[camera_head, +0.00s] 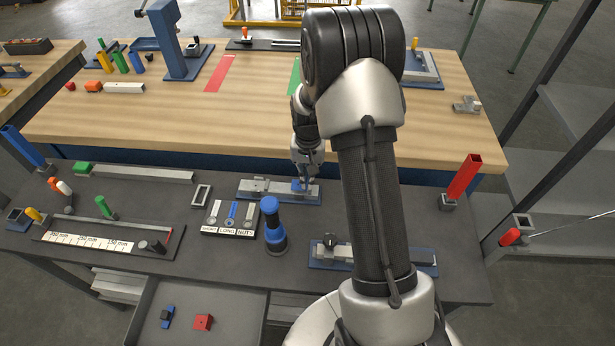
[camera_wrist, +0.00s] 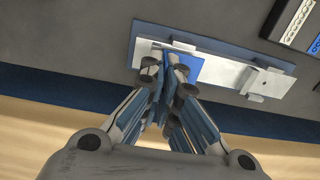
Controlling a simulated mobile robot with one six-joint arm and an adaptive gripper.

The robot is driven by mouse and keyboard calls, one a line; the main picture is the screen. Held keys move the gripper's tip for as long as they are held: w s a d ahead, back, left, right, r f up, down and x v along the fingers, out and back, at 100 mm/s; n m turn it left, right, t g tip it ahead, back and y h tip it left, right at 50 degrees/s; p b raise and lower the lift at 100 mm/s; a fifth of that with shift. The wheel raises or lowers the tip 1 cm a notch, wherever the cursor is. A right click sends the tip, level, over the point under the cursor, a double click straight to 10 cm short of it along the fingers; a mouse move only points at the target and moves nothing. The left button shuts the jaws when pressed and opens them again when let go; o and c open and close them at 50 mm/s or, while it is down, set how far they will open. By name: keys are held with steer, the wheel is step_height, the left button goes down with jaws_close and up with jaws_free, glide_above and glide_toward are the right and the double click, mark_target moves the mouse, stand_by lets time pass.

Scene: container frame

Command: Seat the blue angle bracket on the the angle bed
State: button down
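The blue angle bracket (camera_head: 298,187) is at the right part of a fixture with a blue base plate (camera_head: 246,197) and pale metal blocks, apparently the angle bed. In the wrist view the bracket (camera_wrist: 189,69) lies low over the pale bed (camera_wrist: 222,72), with its upright part between my fingertips. My gripper (camera_wrist: 167,66) is closed around that part; it also shows in the head view (camera_head: 304,180). The fingers hide part of the bracket, and I cannot tell whether its underside fully touches the bed.
A blue and black cylindrical tool (camera_head: 273,225) stands in front of the fixture. A labelled tray (camera_head: 229,234) is to the left. A second blue-based fixture (camera_head: 330,255) lies nearer, partly behind my arm. A wooden bench (camera_head: 150,115) is behind.

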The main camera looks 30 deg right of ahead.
steer(key=shift+f+b, duration=0.35)
steer(key=shift+f, duration=0.2)
stand_by(0.4)
steer(key=c, duration=2.3)
jaws_free()
steer(key=o, duration=0.6)
steer(key=o, duration=0.6)
steer(key=shift+r, duration=0.1)
steer(key=shift+r+p, duration=2.4)
steer(key=shift+r, duration=1)
